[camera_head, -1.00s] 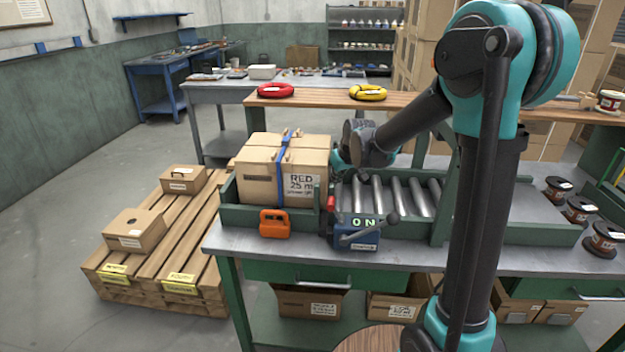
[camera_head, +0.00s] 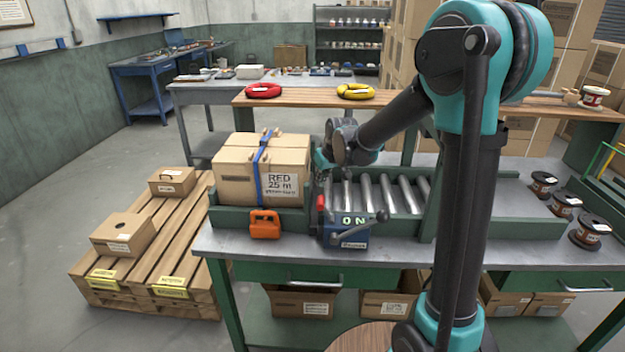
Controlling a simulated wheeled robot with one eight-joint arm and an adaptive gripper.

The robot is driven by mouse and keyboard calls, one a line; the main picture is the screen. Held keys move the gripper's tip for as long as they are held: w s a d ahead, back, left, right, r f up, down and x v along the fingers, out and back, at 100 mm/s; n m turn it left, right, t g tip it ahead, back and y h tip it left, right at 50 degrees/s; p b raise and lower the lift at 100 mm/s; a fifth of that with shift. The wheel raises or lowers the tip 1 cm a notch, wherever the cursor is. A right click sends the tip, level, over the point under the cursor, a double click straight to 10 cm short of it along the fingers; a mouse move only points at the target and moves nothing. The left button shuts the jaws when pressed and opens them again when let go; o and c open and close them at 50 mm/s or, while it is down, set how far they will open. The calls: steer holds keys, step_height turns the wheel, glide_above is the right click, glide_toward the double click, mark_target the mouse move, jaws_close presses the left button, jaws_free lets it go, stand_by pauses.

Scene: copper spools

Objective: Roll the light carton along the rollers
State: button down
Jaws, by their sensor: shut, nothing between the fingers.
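A brown carton (camera_head: 235,187) marked "RED 25 m", with a blue strap around it, sits upright at the left end of the green-sided roller bed. The bare metal rollers (camera_head: 391,194) run to its right. My gripper (camera_head: 320,172) is shut and empty, low at the carton's right side. Its fingertips are small and partly hidden, so I cannot tell whether they touch the carton.
A blue box (camera_head: 345,235) with a lever reads "ON" at the bench front, beside an orange block (camera_head: 265,226). Dark spools (camera_head: 564,205) stand at right. A pallet (camera_head: 160,248) with two smaller cartons is left. A wooden shelf (camera_head: 310,98) runs behind.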

steer(key=shift+d, duration=0.45)
steer(key=d+r, duration=0.3)
steer(key=r, duration=1)
